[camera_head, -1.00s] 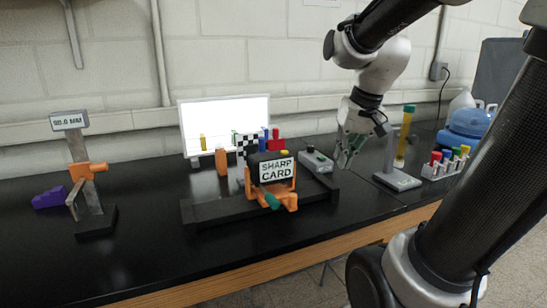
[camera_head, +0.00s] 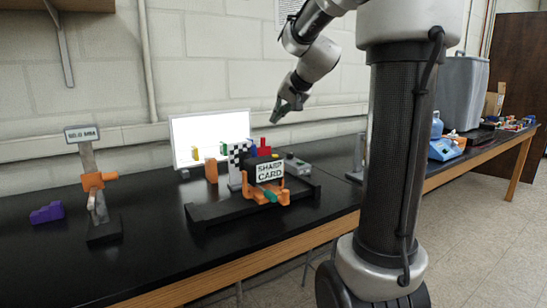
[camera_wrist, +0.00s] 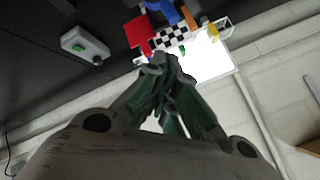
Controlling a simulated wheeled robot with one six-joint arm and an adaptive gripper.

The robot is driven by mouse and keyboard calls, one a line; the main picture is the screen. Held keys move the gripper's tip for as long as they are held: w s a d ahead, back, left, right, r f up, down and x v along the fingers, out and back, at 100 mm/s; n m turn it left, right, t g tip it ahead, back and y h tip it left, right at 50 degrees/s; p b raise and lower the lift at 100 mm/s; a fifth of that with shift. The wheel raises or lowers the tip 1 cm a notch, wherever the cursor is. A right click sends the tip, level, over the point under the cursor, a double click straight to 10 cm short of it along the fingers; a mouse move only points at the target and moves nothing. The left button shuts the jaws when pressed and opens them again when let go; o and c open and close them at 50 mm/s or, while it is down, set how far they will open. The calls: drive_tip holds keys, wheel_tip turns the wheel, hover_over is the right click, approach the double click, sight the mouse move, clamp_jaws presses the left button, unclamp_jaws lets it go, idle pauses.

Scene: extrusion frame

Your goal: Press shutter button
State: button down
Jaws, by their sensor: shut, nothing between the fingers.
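A grey box (camera_head: 297,166) stands on the black bench just right of the camera rig. In the wrist view the same box (camera_wrist: 86,46) shows a green round button (camera_wrist: 79,47) on its top. No label marks it as the shutter button. The rig has a black base rail (camera_head: 222,212), an orange holder (camera_head: 271,192) and a white card (camera_head: 270,172) reading "SHARP CARD". My gripper (camera_head: 277,119) is shut and empty, in the air above and behind the rig. It touches nothing. In the wrist view the closed fingertips (camera_wrist: 166,62) point toward the checkered board (camera_wrist: 168,38).
A bright white panel (camera_head: 209,130) stands behind the rig. A stand with a display and orange clamp (camera_head: 93,181) and a purple block (camera_head: 47,213) are at the left. Blue-topped equipment (camera_head: 452,148) is at the right. The front left bench is clear.

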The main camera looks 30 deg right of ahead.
drive_tip(key=shift+f, duration=4.45)
drive_tip(key=shift+f, duration=0.1)
drive_tip(key=shift+f, duration=0.3)
drive_tip(key=shift+f, duration=0.4)
drive_tip(key=shift+r, duration=0.85)
drive_tip(key=shift+r, duration=2.5)
